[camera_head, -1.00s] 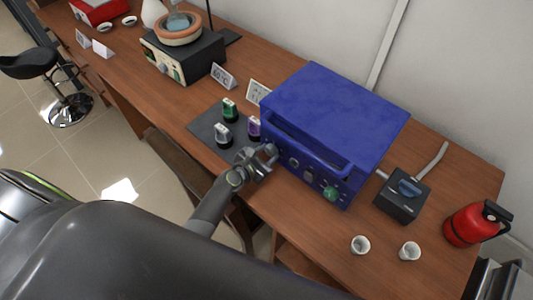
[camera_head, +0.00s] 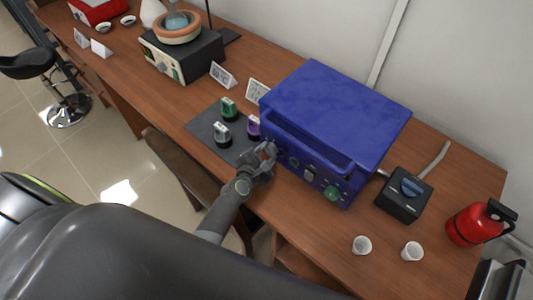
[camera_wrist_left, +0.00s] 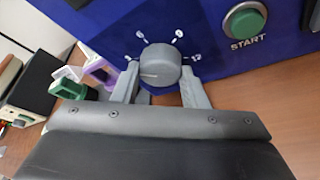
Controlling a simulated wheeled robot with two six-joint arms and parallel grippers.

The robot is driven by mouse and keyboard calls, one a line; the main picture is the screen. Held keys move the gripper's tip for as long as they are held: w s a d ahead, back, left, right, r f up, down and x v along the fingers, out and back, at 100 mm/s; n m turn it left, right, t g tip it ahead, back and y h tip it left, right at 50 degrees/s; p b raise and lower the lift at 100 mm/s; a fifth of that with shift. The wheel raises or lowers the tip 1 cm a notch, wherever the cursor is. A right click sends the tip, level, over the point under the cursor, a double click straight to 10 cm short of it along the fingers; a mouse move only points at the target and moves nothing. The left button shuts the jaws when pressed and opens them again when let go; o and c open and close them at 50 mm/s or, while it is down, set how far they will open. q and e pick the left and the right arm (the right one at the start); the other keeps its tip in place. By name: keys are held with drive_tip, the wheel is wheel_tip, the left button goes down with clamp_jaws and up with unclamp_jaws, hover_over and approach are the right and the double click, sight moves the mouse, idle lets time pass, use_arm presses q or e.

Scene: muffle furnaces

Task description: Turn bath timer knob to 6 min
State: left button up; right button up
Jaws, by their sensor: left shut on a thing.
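The blue bath (camera_head: 335,115) stands on the wooden bench in the head view. Its grey timer knob (camera_wrist_left: 160,66) shows in the wrist view, with white numbers around it on the blue panel. The knob's pale pointer line points to the left in that view. My left gripper (camera_head: 266,154) is at the left end of the bath's front panel. In the wrist view its fingers (camera_wrist_left: 160,90) stand on both sides of the knob, shut on it. The gripper hides the knob in the head view. My right gripper is not in view.
A green START button (camera_wrist_left: 245,20) sits right of the knob. A dark mat (camera_head: 204,128) with green, grey and purple handled pieces lies left of the bath. A black box (camera_head: 403,196), two white cups (camera_head: 362,245) and a red bottle (camera_head: 470,224) stand to the right.

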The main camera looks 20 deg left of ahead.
use_arm(q)
drive_tip(key=o, duration=1)
wheel_tip(320, 180, up, 10)
drive_tip(key=p, duration=0.9)
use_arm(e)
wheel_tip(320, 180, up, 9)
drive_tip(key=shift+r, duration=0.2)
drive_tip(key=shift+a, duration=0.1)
